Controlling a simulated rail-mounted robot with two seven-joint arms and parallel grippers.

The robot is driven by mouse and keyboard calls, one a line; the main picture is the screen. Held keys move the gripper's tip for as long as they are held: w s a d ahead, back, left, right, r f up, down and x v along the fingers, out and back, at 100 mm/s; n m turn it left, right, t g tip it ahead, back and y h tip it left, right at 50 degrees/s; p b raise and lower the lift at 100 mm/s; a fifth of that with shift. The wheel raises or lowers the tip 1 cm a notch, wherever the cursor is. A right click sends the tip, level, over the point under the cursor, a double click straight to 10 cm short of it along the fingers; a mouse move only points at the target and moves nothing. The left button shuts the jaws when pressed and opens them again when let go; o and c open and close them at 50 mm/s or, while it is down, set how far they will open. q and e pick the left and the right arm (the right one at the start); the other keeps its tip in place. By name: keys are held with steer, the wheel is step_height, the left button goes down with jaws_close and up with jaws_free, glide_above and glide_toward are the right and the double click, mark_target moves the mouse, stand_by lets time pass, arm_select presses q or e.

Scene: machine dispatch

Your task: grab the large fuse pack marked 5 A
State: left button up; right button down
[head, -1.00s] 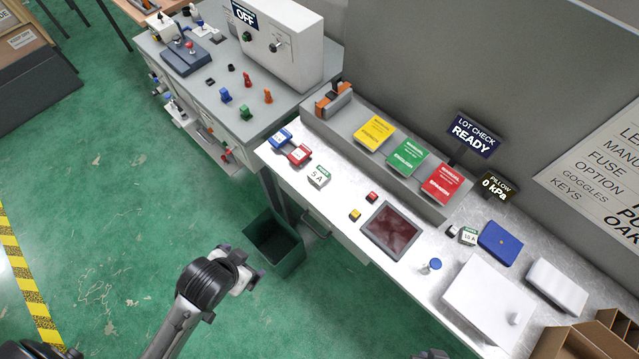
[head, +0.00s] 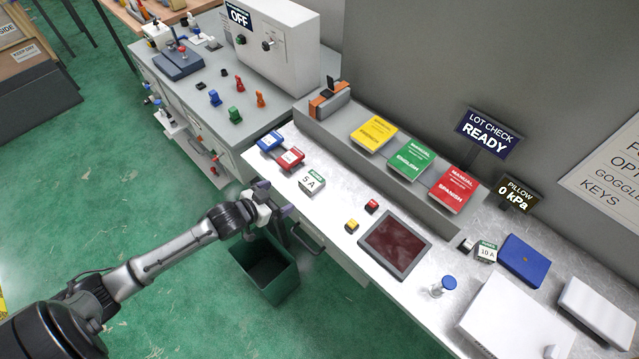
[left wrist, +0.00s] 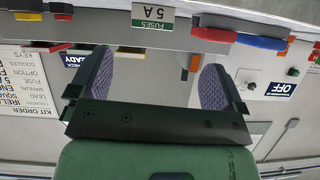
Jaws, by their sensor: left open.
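The large fuse pack marked 5 A (head: 312,181) is a white box with a green band, standing near the front edge of the metal bench (head: 335,220). It also shows upside down at the top of the left wrist view (left wrist: 153,15). My left gripper (head: 273,198) is in front of the bench edge, to the left of the pack and apart from it. In the left wrist view its two purple-padded fingers (left wrist: 155,85) are wide apart with nothing between them. My right gripper is not in view.
Red (head: 290,158) and blue (head: 270,141) packs lie left of the 5 A pack. A smaller 10 A pack (head: 487,252) stands farther right. A dark tablet (head: 394,243) lies on the bench. A green bin (head: 264,268) stands on the floor below my left gripper.

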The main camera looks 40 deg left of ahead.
mark_target(309, 182)
arm_select(q)
steer(key=shift+n+t, duration=0.3)
steer(key=x, duration=0.4)
steer(key=b+x, duration=0.1)
steer(key=x, duration=0.4)
steer(key=d+r+x, duration=0.1)
steer(key=x, duration=0.3)
steer(key=shift+w+d+f, duration=0.1)
steer(key=shift+w, duration=0.45)
steer(key=c, duration=1)
